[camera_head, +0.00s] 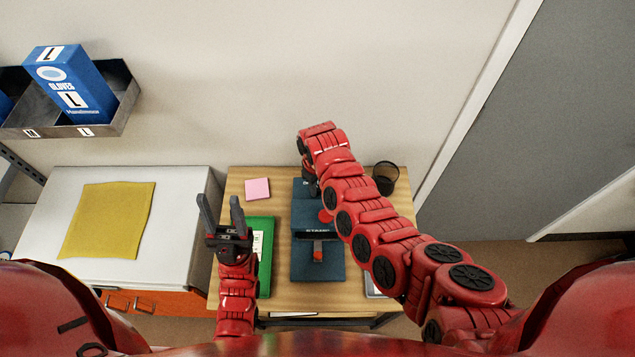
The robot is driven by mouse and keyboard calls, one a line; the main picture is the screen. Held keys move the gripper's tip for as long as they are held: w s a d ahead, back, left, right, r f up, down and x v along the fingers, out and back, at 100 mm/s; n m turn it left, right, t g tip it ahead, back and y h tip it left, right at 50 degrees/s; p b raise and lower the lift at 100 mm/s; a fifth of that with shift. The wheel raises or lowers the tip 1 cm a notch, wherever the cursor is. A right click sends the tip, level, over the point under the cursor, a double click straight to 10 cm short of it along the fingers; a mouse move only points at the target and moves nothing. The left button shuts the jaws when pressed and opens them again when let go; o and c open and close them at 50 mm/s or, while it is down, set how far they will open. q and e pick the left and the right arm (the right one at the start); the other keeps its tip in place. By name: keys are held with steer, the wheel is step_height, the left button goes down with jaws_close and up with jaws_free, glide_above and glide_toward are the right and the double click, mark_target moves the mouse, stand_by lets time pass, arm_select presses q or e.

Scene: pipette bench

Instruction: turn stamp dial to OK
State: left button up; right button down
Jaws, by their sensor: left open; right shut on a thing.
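A blue stamp station (303,262) with a dark labelled bar and a small red part in front of it lies on the wooden table. My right arm reaches over its right side to its far end. My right gripper (310,186) is mostly hidden by my own wrist there, low over the far part of the station. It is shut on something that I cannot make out. I cannot make out the dial or its setting. My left gripper (221,205) is open and empty, fingers pointing up in the picture, left of the station near a green folder (263,285).
A pink note pad (257,188) lies at the table's (240,175) back left, a black mesh cup (385,177) at the back right. On the left, a white cabinet (180,235) bears a yellow cloth (106,220). A blue glove box (70,85) sits in a grey wall tray (122,105).

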steer(key=shift+n+p, duration=0.3)
steer(key=shift+n, duration=0.3)
steer(key=c, duration=0.6)
jaws_free()
steer(key=shift+f, duration=0.1)
